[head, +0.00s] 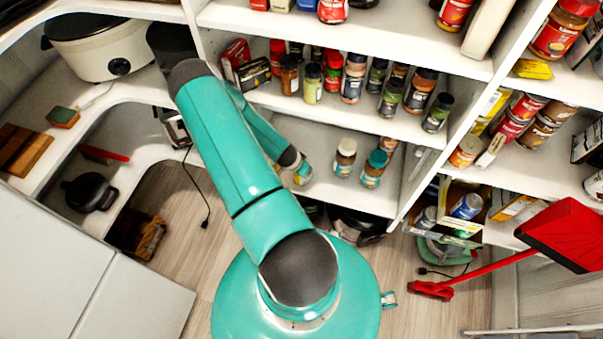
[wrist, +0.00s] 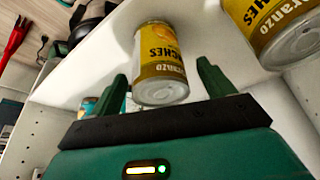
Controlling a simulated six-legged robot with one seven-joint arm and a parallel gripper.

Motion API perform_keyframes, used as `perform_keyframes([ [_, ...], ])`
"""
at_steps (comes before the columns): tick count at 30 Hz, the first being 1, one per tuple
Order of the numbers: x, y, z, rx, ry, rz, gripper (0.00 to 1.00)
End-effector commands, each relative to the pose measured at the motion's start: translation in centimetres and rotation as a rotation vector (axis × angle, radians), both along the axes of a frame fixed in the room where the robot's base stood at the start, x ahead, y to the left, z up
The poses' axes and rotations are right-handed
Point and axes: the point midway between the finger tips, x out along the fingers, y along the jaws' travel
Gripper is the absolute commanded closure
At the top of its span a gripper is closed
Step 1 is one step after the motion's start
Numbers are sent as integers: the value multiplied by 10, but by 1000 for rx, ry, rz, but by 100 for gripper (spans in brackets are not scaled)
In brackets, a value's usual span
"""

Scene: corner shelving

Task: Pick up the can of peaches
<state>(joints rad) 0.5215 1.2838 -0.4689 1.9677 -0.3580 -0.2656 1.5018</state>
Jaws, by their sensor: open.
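In the wrist view a yellow can of peaches (wrist: 160,45) with a bare metal end stands on a white shelf. Its label reads upside down in this picture. My gripper (wrist: 162,70) is open, with its green fingers apart and the can in line with the gap between them. I cannot tell how deep the can lies between the fingers. A second yellow can with similar lettering (wrist: 262,18) is at the upper right, beyond the right finger. In the head view my gripper (head: 301,172) is small at the lower middle shelf, partly hidden by my arm.
Jars with white (head: 345,157) and teal (head: 375,168) lids stand right of my gripper on the lower shelf. Spice bottles (head: 353,78) crowd the shelf above. A red dustpan (head: 568,235) is at the right.

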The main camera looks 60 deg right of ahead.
Motion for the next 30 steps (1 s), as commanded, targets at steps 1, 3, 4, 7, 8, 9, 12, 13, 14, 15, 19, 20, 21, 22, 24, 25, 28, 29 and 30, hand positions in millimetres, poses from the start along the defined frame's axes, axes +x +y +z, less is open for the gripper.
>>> perform_keyframes([
  [1, -3, -2, -8, 1, 3, 1, 19],
  [3, -3, -6, -17, 1, 3, 1, 19],
  [4, -3, -8, -20, 0, 1, 1, 19],
  [7, -4, -11, -27, 0, 0, 1, 19],
  [8, -3, -12, -28, 0, 0, 0, 19],
  [9, -3, -12, -29, 0, 0, 0, 19],
  [12, -3, -12, -28, 0, 0, 0, 19],
  [13, -3, -12, -28, 0, 0, 0, 19],
  [14, -3, -12, -28, 0, 0, 0, 19],
  [15, -3, -12, -28, 0, 0, 0, 23],
  [19, -3, -12, -28, 0, 0, 0, 48],
  [20, -3, -12, -28, 0, 0, 0, 54],
  [21, -3, -12, -28, 0, 0, 0, 62],
  [22, -3, -12, -28, 0, 0, 0, 68],
  [24, -3, -12, -28, -1, 0, 0, 82],
  [25, -3, -12, -28, -1, 0, 0, 82],
  [28, -3, -12, -28, -1, 0, 0, 82],
  [29, -3, -12, -28, -1, 0, 0, 82],
  [30, -3, -12, -28, -1, 0, -1, 82],
])
